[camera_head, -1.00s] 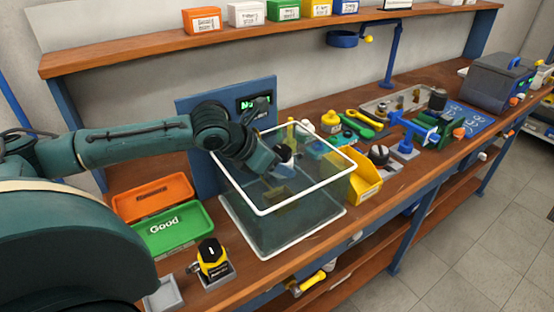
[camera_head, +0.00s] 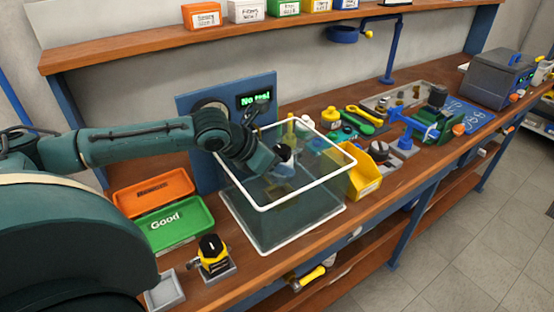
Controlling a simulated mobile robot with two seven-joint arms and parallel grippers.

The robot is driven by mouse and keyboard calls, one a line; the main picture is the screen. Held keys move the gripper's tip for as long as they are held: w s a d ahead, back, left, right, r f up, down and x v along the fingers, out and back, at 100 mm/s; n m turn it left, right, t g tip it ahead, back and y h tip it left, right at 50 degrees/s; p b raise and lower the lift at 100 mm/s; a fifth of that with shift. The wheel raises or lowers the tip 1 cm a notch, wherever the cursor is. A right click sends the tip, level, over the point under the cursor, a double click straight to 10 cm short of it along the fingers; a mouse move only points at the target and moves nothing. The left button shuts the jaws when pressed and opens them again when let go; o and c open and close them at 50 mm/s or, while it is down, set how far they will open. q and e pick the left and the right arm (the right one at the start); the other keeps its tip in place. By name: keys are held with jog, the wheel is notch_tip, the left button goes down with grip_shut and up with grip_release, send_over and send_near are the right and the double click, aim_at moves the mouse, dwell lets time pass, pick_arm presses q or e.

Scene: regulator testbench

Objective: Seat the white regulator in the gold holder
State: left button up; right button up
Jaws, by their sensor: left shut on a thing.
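The white regulator (camera_head: 285,168) with a dark knob shows at the open top of a clear tank (camera_head: 262,209). My left gripper (camera_head: 279,161) reaches over the tank's white rim from the left and is shut on the regulator, partly covering it. A dull gold shape (camera_head: 287,199), which looks like the gold holder, shows dimly through the tank wall, below the regulator. The regulator appears above it and apart from it. Glass blurs the details. My right gripper is not in view.
A blue panel (camera_head: 190,160) with a green-lit display stands behind the tank. A yellow bin (camera_head: 366,181) stands right of it. Orange (camera_head: 153,191) and green (camera_head: 172,226) trays lie left. A yellow-and-black regulator (camera_head: 212,254) sits in front, beside an empty grey holder (camera_head: 166,291).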

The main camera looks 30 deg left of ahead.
aim_at(279, 150)
pick_arm(q)
jog(key=shift+f+p, duration=0.85)
jog(key=shift+f, duration=1.2)
dwell(2.2)
jog(key=o, duration=1.5)
jog(key=shift+f, duration=0.1)
jog(key=shift+c, duration=0.2)
jog(key=shift+o, duration=0.9)
jog(key=shift+s+f, duration=0.15)
jog(key=o, duration=0.4)
notch_tip(279, 150, up, 3)
jog(key=p, duration=0.3)
jog(key=shift+r, duration=2.7)
